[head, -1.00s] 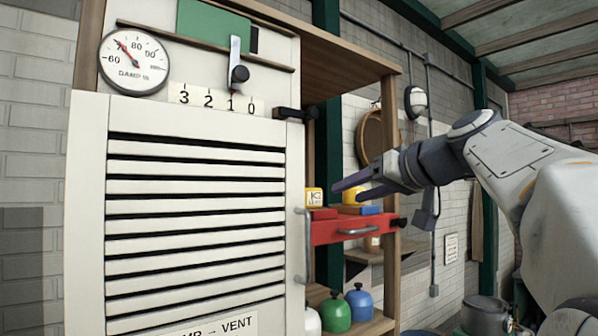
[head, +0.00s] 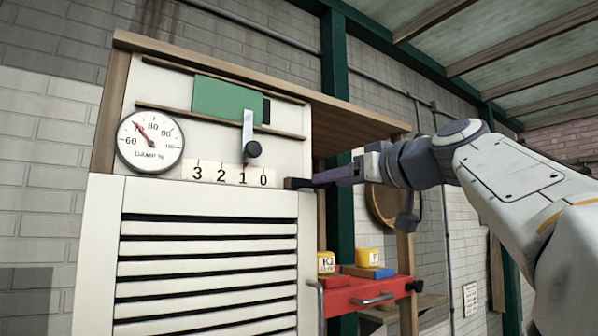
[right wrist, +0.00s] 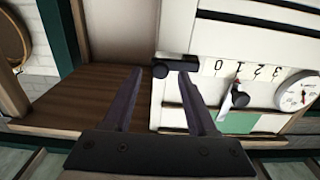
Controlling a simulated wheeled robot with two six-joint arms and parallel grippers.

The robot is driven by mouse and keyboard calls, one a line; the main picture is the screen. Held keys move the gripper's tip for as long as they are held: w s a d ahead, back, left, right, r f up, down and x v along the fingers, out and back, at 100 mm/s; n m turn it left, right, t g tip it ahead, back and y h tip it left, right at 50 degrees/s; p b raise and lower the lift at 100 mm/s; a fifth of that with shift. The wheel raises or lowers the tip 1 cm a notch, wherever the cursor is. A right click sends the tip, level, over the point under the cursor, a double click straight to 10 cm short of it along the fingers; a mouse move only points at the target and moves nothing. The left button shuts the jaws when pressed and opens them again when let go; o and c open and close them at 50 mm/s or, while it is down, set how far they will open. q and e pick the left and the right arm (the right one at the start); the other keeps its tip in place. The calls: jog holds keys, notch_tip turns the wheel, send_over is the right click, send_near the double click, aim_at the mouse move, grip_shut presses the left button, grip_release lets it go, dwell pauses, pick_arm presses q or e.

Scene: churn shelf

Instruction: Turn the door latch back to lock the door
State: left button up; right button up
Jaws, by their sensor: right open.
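The door latch (head: 298,183) is a short dark bar at the top right corner of the white louvred door (head: 108,250). It lies level in the head view. My right gripper (head: 318,180) is just right of the latch, its fingers pointing left at it. In the right wrist view the gripper (right wrist: 164,82) is open, with the dark latch (right wrist: 178,66) just beyond and between the fingertips. I cannot tell whether the fingers touch it. My left gripper is out of view.
Above the door are a round dial (head: 150,141), a number strip (head: 230,173) and a lever with a black knob (head: 253,149). A red drawer (head: 350,297) with yellow tins (head: 369,259) on it stands right of the door, below my right arm.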

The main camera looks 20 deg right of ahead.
jog(key=shift+x, duration=0.9)
grip_shut()
